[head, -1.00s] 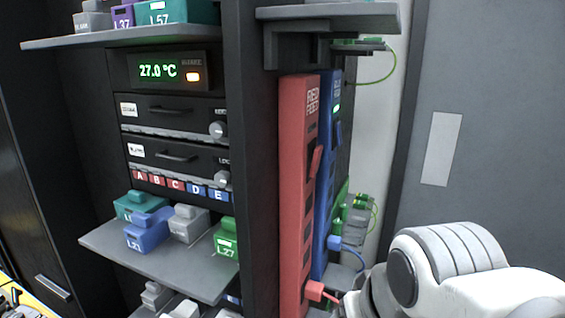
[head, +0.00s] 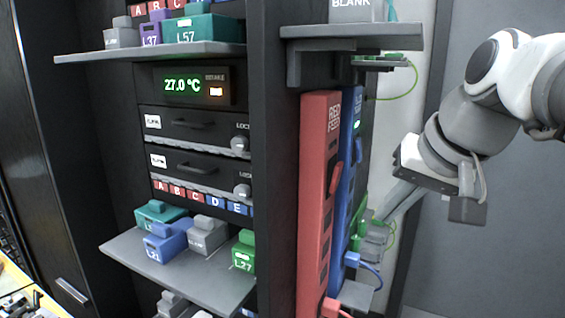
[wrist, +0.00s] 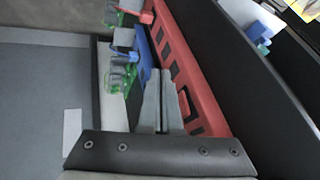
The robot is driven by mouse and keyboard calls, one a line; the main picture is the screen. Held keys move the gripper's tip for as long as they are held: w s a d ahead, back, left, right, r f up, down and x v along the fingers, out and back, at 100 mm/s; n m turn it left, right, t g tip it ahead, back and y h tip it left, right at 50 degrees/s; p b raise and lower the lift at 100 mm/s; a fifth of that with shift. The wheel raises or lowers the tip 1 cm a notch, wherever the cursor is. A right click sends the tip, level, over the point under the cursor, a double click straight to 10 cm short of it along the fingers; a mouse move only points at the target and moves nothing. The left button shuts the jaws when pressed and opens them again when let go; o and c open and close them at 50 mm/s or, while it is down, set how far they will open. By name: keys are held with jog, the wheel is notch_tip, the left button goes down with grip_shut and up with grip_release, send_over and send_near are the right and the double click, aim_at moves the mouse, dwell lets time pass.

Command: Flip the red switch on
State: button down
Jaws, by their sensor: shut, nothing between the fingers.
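The red power strip (head: 316,190), lettered "RED FEED", stands upright on the side of the dark rack. Its red switch (head: 335,178) is a tilted paddle standing out from the upper half of the front face. My gripper (head: 384,214) is to the right of the strip, with its fingers pointing down-left towards the strips. In the wrist view my gripper (wrist: 160,74) shows two grey fingers shut together and empty. They lie over the blue strip, beside the red strip (wrist: 172,45). I see no clear contact with the red switch.
A blue strip (head: 347,190) with a lit green lamp and its own blue switch stands directly beside the red one. A grey shelf (head: 408,38) juts out above both. Red and blue plugs with cables sit low. Open room lies right, before the grey wall.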

aim_at(336, 177)
jog(key=w+d+r+m, duration=0.1)
jog(key=w+d+r, duration=0.3)
jog(key=r, duration=0.4)
jog(key=shift+w+r+t+y, duration=0.3)
jog(key=shift+w+y, duration=0.1)
jog(key=shift+w, duration=0.3)
jog(key=w+a+f, duration=0.5)
jog(key=w+f, duration=0.2)
jog(key=w, duration=0.1)
jog(key=shift+a, duration=0.3)
